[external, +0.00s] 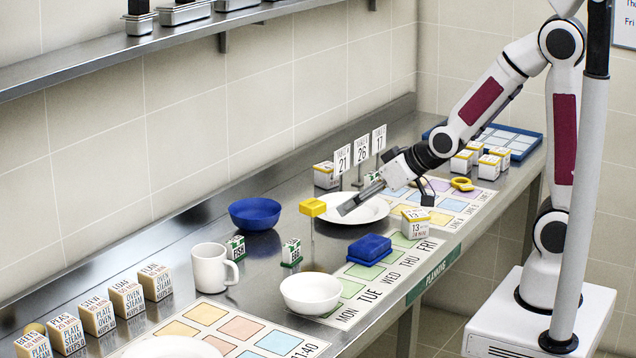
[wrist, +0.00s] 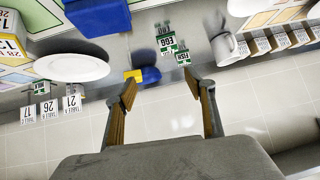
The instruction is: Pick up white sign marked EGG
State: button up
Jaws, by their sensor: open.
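The white sign marked EGG (wrist: 168,43), with green edging, stands on the counter in the wrist view, ahead of my gripper and beyond its fingertips. A similar sign marked FISH (wrist: 183,58) is close beside it. In the external view two small green-and-white signs stand near the mug, one to its right (external: 291,253) and one behind it (external: 235,248); their lettering is too small to read surely. My gripper (external: 350,206) is open and empty above the white plate (external: 372,212), apart from the signs. Its two fingers (wrist: 165,88) frame empty space in the wrist view.
Numbered table signs (external: 361,152) stand behind the plate.

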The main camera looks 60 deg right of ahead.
aim_at(295, 246)
jog(key=w+a+f+t, duration=0.1)
jog(key=w+f, duration=0.1)
jog(key=f, duration=0.1)
jog(key=w+a+f+t, duration=0.1)
jog(key=w+f, duration=0.1)
jog(key=f, duration=0.1)
jog(key=w+a+f+t, duration=0.1)
jog(key=w+f, duration=0.1)
jog(key=f, duration=0.1)
jog(key=shift+w+a+f, duration=0.25)
jog(key=shift+w+f, duration=0.05)
jog(key=shift+w, duration=0.1)
jog(key=shift+w+a+f+n+t, duration=0.1)
jog(key=shift+a+f+n+t, duration=0.05)
jog(key=shift+f, duration=0.3)
jog(key=shift+w+a+f+n+t, duration=0.1)
jog(key=shift+f+n+t, duration=0.05)
jog(key=shift+f, duration=0.3)
jog(key=shift+w, duration=0.1)
jog(key=shift+x, duration=1.15)
jog(key=shift+w, duration=0.15)
jog(key=shift+x, duration=0.9)
jog(key=shift+r+x, duration=0.15)
jog(key=shift+x, duration=0.65)
jog(key=shift+r+x, duration=0.1)
jog(key=shift+x, duration=0.7)
jog(key=shift+w, duration=0.1)
